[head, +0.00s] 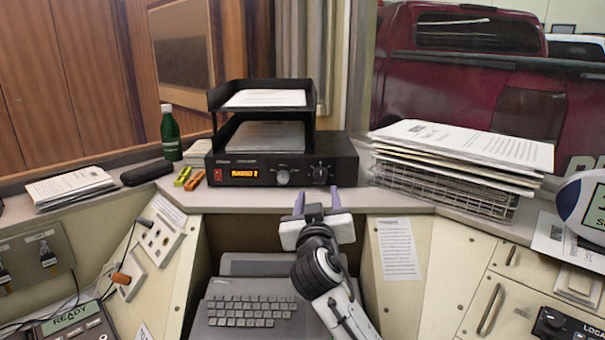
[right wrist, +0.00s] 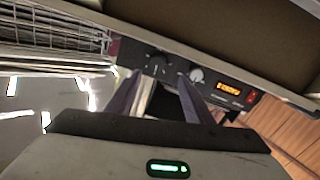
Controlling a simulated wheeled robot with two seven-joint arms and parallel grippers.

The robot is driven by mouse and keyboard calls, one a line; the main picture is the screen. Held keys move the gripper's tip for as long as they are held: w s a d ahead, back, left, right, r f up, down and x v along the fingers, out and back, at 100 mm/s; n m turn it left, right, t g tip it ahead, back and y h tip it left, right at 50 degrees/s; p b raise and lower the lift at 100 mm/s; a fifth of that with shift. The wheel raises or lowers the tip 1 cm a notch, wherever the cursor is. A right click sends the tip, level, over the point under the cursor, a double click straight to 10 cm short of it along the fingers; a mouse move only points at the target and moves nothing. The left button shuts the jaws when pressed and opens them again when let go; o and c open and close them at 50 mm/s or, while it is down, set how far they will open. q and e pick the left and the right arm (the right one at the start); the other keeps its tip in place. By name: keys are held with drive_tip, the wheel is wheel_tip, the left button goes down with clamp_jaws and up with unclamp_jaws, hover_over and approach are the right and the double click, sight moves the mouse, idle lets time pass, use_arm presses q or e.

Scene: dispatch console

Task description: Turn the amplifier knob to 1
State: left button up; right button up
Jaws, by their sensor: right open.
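The black amplifier (head: 345,158) sits on the console shelf, with an orange lit display (head: 250,173). Its front has a silver knob (head: 283,177) and, right of it, a larger black knob (head: 320,171). My right gripper (head: 317,197) is open and empty in front of the amplifier, a little below the black knob. In the right wrist view, which is upside down, the black knob (right wrist: 157,63) shows beyond and between the finger tips, and the silver knob (right wrist: 196,75) lies by the right finger. The knob markings are too small to read. My left gripper is out of view.
A black paper tray (head: 312,96) stands on the amplifier. A paper stack on a wire rack (head: 445,185) is to its right. A green bottle (head: 170,135) and small coloured items (head: 193,181) are at left. A keyboard (head: 245,310) lies below.

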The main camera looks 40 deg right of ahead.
sight(320, 176)
drive_tip(key=p+x, duration=0.1)
drive_tip(key=x, duration=0.7)
drive_tip(key=shift+s+d+r, duration=0.1)
drive_tip(key=shift+s+r, duration=0.05)
drive_tip(key=shift+w+d, duration=0.6)
drive_tip(key=c, duration=1)
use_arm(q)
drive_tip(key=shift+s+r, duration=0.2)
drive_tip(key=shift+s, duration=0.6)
use_arm(e)
drive_tip(key=shift+c, duration=0.2)
